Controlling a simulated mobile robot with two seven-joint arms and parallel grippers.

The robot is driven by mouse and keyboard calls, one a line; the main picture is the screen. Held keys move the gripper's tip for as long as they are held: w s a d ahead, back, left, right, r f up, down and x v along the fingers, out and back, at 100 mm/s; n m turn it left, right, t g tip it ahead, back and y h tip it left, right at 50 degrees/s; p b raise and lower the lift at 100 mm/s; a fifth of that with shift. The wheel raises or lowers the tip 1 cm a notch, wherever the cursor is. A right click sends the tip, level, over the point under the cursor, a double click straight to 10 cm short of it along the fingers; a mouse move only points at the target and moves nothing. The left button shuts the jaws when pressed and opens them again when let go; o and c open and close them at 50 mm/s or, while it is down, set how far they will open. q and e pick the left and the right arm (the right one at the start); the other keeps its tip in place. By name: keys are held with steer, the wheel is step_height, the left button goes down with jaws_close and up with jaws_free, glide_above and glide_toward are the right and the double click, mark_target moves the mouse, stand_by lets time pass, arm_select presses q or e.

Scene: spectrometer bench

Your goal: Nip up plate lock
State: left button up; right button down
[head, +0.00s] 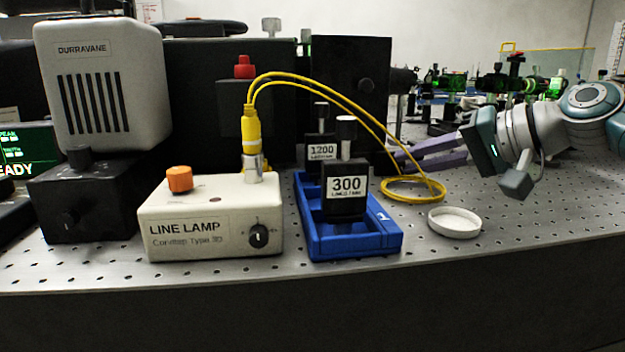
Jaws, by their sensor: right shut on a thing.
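My right gripper (398,161) comes in from the right, with its purple fingers pointing left to the lower right edge of a tall black housing (350,60). The fingers are close together and shut on a part there. That part is hidden by the fingers, the yellow cable and the housing edge; from its place it seems to be the plate lock, but I cannot make out its shape. My left gripper is out of view.
A yellow cable (412,190) loops just in front of my right fingers. A blue tray (350,246) holds blocks marked 300 (345,187) and 1200 (321,152). A white lid (454,222) lies right of it. The line lamp box (210,222) stands left. The bench's right front is clear.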

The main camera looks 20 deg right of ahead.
steer(key=shift+d+f+m+t+y+b, duration=0.15)
steer(key=shift+m+t+y+b, duration=0.25)
steer(key=shift+b, duration=0.45)
steer(key=shift+a+f+m+t+y+b, duration=0.1)
steer(key=shift+f+m+t+y+b, duration=0.15)
steer(key=shift+y+b, duration=0.4)
steer(key=shift+r, duration=0.1)
steer(key=c, duration=0.8)
jaws_free()
